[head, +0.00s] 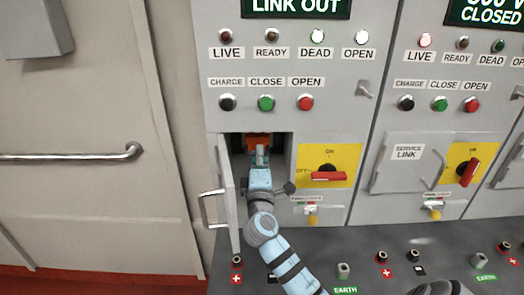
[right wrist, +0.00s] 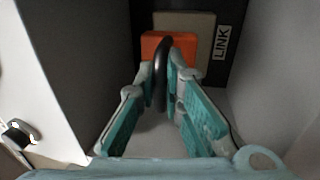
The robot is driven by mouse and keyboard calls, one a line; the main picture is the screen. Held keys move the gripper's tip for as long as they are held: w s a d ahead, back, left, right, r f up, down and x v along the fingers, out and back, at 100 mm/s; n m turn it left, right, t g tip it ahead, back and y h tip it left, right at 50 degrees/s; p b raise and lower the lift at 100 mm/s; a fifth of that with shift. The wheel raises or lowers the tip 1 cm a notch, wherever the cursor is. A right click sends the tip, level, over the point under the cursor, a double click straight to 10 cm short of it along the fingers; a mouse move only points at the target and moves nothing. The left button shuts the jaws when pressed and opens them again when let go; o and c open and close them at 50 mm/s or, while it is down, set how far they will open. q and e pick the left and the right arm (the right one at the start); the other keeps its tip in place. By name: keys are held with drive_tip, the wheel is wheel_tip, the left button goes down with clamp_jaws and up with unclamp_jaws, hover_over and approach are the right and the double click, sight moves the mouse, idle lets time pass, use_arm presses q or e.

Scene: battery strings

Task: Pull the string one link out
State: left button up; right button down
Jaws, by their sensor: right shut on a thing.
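The link is an orange block (right wrist: 170,45) with a dark upright loop handle (right wrist: 161,75), deep in the open compartment in the right wrist view. Its orange top also shows in the head view (head: 258,139). My right gripper (head: 262,153) reaches into the compartment from the front. In the right wrist view its fingers (right wrist: 163,82) are closed around the dark handle. Behind the orange block is a beige plate beside a "LINK" label (right wrist: 221,41). The compartment door (head: 230,200) stands open to the left. My left gripper is not in view.
The left cabinet's display (head: 296,7) reads "LINK OUT"; its DEAD and OPEN lamps look lit. A red rotary switch (head: 328,176) is right of the compartment. The neighbouring cabinet's service link door (head: 405,165) is shut. The compartment walls are close on both sides.

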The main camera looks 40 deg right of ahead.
drive_tip(key=c, duration=1.7)
unclamp_jaws()
drive_tip(key=v, duration=0.7)
drive_tip(key=shift+s+a, duration=0.2)
drive_tip(key=shift+a, duration=0.1)
drive_tip(key=shift+w+d, duration=0.1)
